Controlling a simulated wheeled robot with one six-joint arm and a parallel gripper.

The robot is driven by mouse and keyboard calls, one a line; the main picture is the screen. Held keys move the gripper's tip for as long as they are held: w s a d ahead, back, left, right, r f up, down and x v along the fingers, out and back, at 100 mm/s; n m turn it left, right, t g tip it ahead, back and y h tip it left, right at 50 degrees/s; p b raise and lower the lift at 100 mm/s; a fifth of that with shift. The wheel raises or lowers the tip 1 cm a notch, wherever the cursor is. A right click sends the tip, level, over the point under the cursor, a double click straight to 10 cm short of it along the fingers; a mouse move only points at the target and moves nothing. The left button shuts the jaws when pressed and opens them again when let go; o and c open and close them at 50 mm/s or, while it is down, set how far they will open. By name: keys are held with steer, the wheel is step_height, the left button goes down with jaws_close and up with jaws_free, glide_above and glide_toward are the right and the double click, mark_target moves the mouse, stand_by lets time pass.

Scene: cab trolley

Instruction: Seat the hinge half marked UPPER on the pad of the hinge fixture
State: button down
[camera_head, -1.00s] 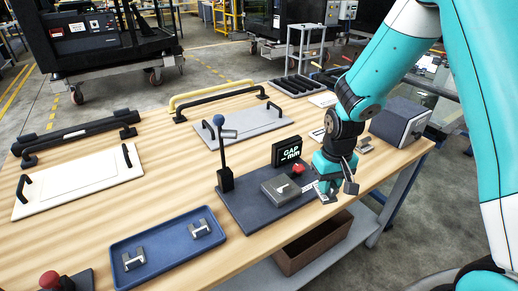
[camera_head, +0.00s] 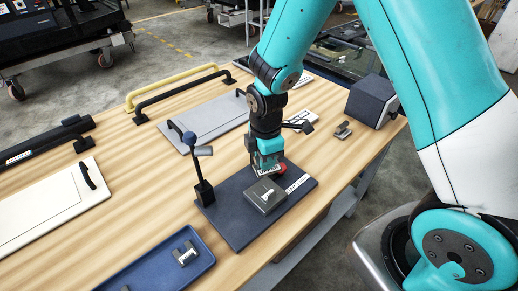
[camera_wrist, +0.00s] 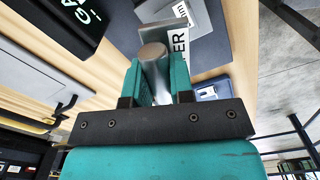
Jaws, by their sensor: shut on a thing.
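My gripper (camera_head: 268,170) is shut on a grey metal piece with a round barrel (camera_wrist: 153,62), apparently a hinge half. A white label ending in "ER" (camera_wrist: 180,40) shows just beyond the jaws; the rest of the word is hidden. The hinge fixture has a dark base plate (camera_head: 237,226) and a raised grey pad (camera_head: 265,196). In the head view my gripper is at the back edge of the pad. I cannot tell whether the held piece touches it.
A blue tray (camera_head: 150,275) with a hinge piece (camera_head: 186,253) is at the front left. Another small metal piece (camera_head: 343,130) lies near a dark grey box (camera_head: 371,101). The GAP display (camera_wrist: 75,18) stands left in the wrist view.

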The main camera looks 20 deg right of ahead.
mark_target(259, 189)
steer(key=n, duration=0.1)
steer(key=a+n, duration=0.1)
steer(key=n, duration=0.1)
steer(key=shift+s+a+r+p, duration=0.2)
steer(key=shift+a+r+p, duration=0.1)
steer(key=shift+r, duration=0.1)
steer(key=shift+a+f+n, duration=0.1)
steer(key=shift+n, duration=0.5)
steer(key=shift+f+b, duration=3.15)
steer(key=shift+f, duration=0.7)
steer(key=shift+f, duration=0.45)
steer(key=c, duration=0.9)
jaws_free()
steer(key=shift+s, duration=0.1)
step_height(259, 189, up, 18)
steer(key=shift+f+b, duration=0.2)
steer(key=shift+b, duration=0.2)
